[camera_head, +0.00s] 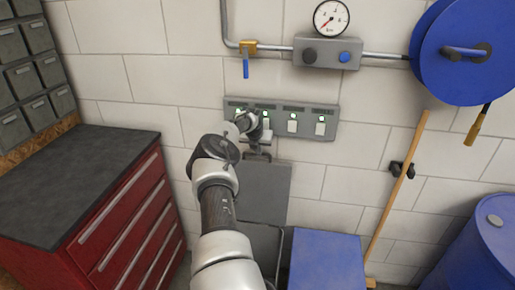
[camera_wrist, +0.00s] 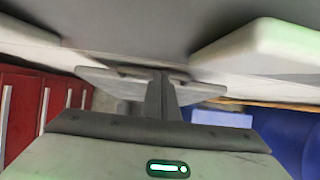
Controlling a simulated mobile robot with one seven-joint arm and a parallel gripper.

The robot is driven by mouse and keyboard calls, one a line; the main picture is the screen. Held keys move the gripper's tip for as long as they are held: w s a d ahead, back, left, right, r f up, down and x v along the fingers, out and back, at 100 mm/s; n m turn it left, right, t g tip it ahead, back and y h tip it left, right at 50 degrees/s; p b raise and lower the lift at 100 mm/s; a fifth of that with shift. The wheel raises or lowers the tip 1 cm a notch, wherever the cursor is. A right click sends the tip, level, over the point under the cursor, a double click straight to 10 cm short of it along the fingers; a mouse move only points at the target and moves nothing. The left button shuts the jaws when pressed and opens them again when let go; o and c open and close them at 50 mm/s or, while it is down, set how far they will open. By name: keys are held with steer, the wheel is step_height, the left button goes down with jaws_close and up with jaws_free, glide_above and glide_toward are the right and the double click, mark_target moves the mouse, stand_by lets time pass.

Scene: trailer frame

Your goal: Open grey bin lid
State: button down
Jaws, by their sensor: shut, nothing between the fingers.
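The grey bin lid (camera_head: 265,190) shows in the head view as a flat grey panel standing upright against the wall. Below it is the grey bin (camera_head: 267,243), its rim partly hidden behind my arm. My gripper (camera_head: 258,155) is just above the lid's top edge, in front of the wall switch panel; whether it touches the lid I cannot tell. In the wrist view my gripper (camera_wrist: 161,95) has its fingers together with nothing between them. Pale slabs and a dark grey surface lie close around the fingers there; I cannot tell which parts they are.
A grey switch panel (camera_head: 293,122) with green lights is on the wall behind my gripper. A blue bin (camera_head: 327,262) stands right of the grey one. A red drawer cabinet (camera_head: 125,235) is at left, a blue drum (camera_head: 470,255) at right, a broom handle (camera_head: 398,190) between.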

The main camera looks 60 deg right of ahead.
steer(key=v, duration=1.7)
steer(key=shift+r+b, duration=0.25)
steer(key=shift+b, duration=0.05)
